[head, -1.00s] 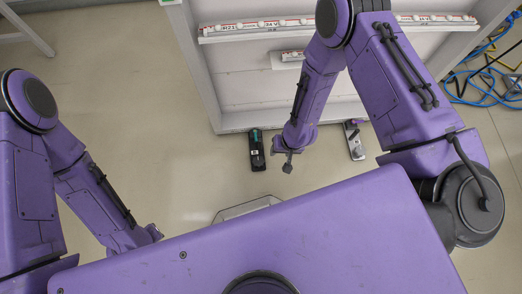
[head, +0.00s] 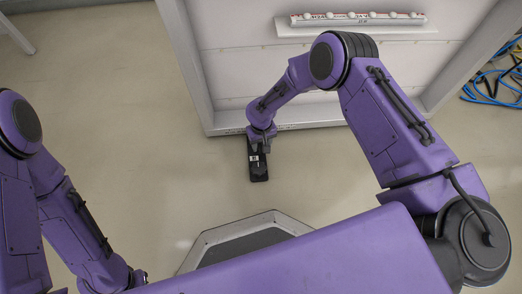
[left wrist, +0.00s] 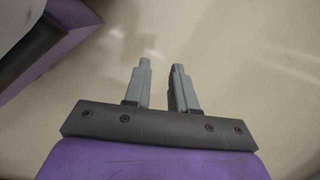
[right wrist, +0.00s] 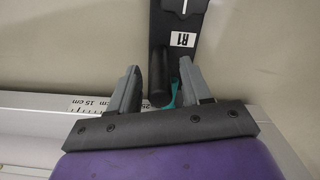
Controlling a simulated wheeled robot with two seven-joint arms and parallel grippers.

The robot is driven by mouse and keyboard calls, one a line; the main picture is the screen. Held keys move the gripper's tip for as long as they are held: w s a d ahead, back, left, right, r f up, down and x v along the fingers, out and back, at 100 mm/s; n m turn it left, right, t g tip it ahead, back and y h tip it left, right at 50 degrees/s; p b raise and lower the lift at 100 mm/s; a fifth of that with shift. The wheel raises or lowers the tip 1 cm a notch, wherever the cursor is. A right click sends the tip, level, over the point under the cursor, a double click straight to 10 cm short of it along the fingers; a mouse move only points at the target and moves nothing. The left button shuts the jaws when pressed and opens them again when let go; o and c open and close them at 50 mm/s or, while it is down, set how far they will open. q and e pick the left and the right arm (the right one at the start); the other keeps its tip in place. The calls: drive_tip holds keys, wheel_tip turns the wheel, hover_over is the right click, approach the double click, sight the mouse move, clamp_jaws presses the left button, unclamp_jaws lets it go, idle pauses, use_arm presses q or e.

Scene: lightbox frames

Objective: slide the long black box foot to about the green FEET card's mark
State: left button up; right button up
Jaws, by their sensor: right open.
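The long black box foot (head: 258,170) lies on the floor against the front edge of the white frame in the head view. Its white R1 label (right wrist: 182,40) and a slot show in the right wrist view. My right gripper (head: 260,140) is over its frame-side end. In the right wrist view my right gripper (right wrist: 161,68) is open, with a black upright post (right wrist: 159,75) between its fingers; contact cannot be told. A teal part (right wrist: 174,95) is partly hidden by a finger. My left gripper (left wrist: 160,66) is open and empty above floor. No green FEET card is recognisable.
A ruler scale (right wrist: 90,104) runs along the frame's edge beside the foot. The white frame (head: 180,60) stands behind, with a light strip (head: 358,18) inside. Blue cables (head: 490,85) lie at the right. The floor left of the foot is clear.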

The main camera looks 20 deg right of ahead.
wheel_tip(320, 180, down, 2)
drive_tip(key=shift+f+b, duration=0.15)
drive_tip(key=shift+b, duration=0.15)
use_arm(q)
drive_tip(key=shift+w+a+f+t+y, duration=0.3)
drive_tip(key=shift+w+a+f+t, duration=0.45)
drive_tip(key=shift+w+f, duration=0.3)
